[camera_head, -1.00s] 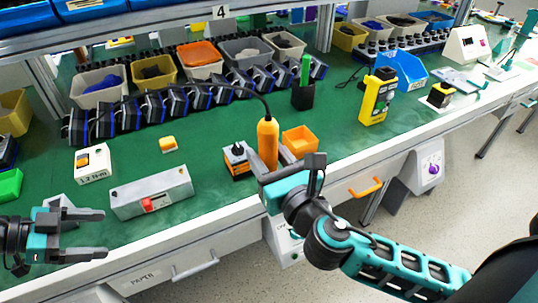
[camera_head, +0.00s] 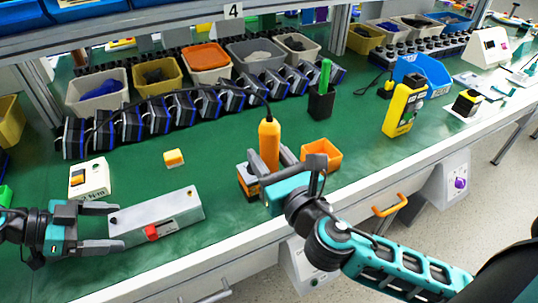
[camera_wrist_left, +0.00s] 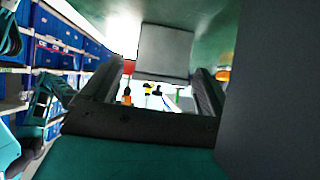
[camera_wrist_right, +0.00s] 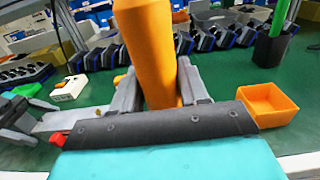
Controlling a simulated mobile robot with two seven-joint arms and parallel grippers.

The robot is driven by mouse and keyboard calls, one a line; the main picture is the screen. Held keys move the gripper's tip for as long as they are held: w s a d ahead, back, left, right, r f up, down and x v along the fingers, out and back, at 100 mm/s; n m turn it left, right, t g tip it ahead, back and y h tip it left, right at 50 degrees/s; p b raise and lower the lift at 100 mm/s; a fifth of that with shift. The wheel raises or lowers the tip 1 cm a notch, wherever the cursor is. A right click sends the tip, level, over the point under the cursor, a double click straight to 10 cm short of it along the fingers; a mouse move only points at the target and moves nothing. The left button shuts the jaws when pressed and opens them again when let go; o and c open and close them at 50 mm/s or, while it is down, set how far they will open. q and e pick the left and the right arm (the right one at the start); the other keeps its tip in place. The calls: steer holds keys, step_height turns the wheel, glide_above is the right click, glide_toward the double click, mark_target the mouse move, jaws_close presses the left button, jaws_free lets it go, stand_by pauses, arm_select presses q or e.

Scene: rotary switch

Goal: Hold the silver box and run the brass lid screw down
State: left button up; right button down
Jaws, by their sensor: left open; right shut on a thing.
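The silver box (camera_head: 165,213) lies on the green bench, with a red part (camera_head: 151,232) on its front side. In the left wrist view the box's grey end (camera_wrist_left: 165,50) shows between the fingers. My right gripper (camera_head: 272,163) is shut on the upright orange screwdriver (camera_head: 269,140), also large in the right wrist view (camera_wrist_right: 150,50). The driver's tip is hidden.
A white labelled box (camera_head: 90,178) and a small yellow block (camera_head: 174,158) sit behind the silver box. A yellow device (camera_head: 404,108) stands further right.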

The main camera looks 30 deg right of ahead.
mark_target(123, 227)
arm_select(q)
steer(key=shift+d+f+p, duration=0.3)
steer(key=shift+d+p, duration=0.05)
steer(key=shift+d, duration=0.15)
steer(key=shift+x, duration=1)
steer(key=shift+w, duration=0.1)
steer(key=c, duration=0.9)
steer(key=o, duration=1.1)
steer(key=shift+o, duration=0.2)
steer(key=shift+c, duration=0.3)
steer(key=c, duration=1.1)
